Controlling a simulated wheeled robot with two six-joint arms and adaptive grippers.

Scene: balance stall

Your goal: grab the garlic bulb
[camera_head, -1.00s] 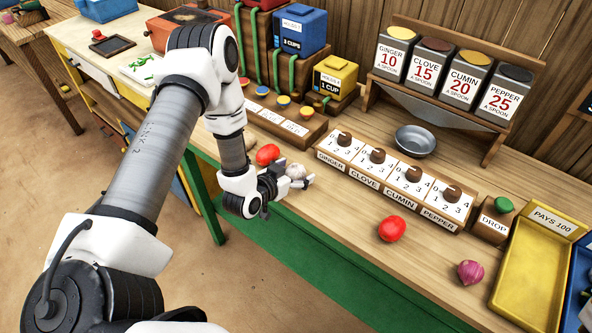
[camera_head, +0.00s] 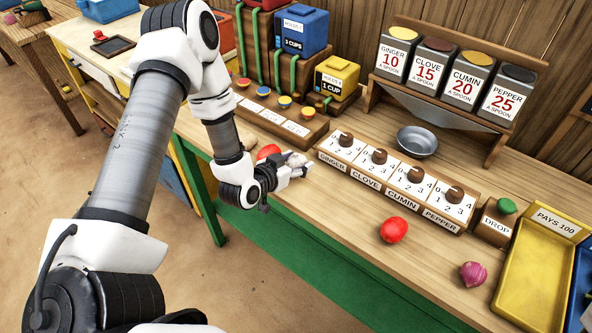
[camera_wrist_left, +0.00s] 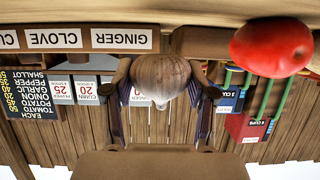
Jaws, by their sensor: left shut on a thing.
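The garlic bulb (camera_head: 297,160) is whitish and round, on or just above the wooden counter left of the dial row. It also shows in the left wrist view (camera_wrist_left: 160,76), between the two fingers. My left gripper (camera_head: 296,168) is shut on the garlic bulb, with a finger on each side of it. In the head view the gripper partly hides the bulb. I cannot tell whether the bulb touches the counter. My right gripper is not in view.
A red tomato (camera_head: 268,152) lies close behind the gripper and shows large in the left wrist view (camera_wrist_left: 272,47). Another tomato (camera_head: 393,229) and a purple onion (camera_head: 473,273) lie to the right. The dial row (camera_head: 396,180) stands beside the gripper. A yellow tray (camera_head: 533,262) is at far right.

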